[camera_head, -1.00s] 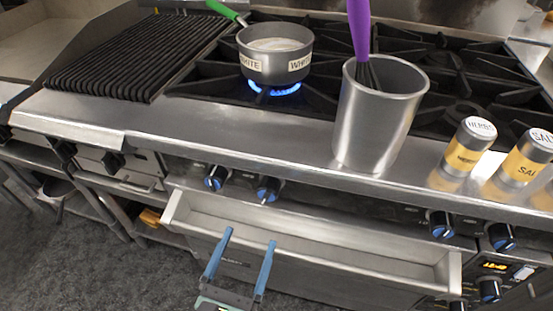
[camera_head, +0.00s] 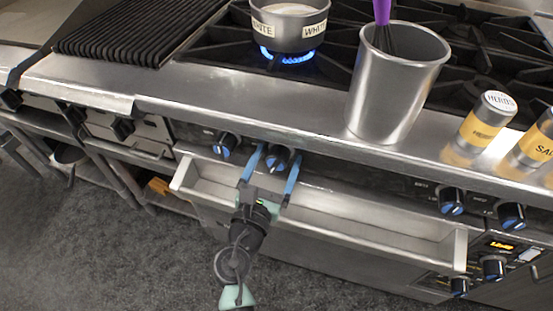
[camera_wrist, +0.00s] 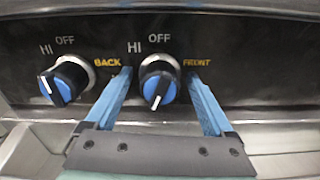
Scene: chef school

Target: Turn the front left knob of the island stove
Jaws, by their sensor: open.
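The stove's front left knob (camera_head: 277,159) is black with a blue face. In the wrist view it is the knob (camera_wrist: 158,84) beside the yellow word FRONT, with its white pointer aimed down and slightly left. My gripper (camera_head: 275,162) is open, with one blue finger on each side of this knob. In the wrist view the gripper (camera_wrist: 160,82) frames the knob with visible gaps; I cannot tell how deep the fingertips reach. The neighbouring knob (camera_wrist: 67,82), marked BACK, sits left of the left finger, and also shows in the head view (camera_head: 226,145).
An open drawer or tray (camera_head: 380,232) juts out below the knobs, under my gripper. A pot (camera_head: 290,32) stands over a lit blue flame (camera_head: 287,57). A metal canister (camera_head: 392,95) with a purple whisk and shakers (camera_head: 484,122) stand along the front ledge.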

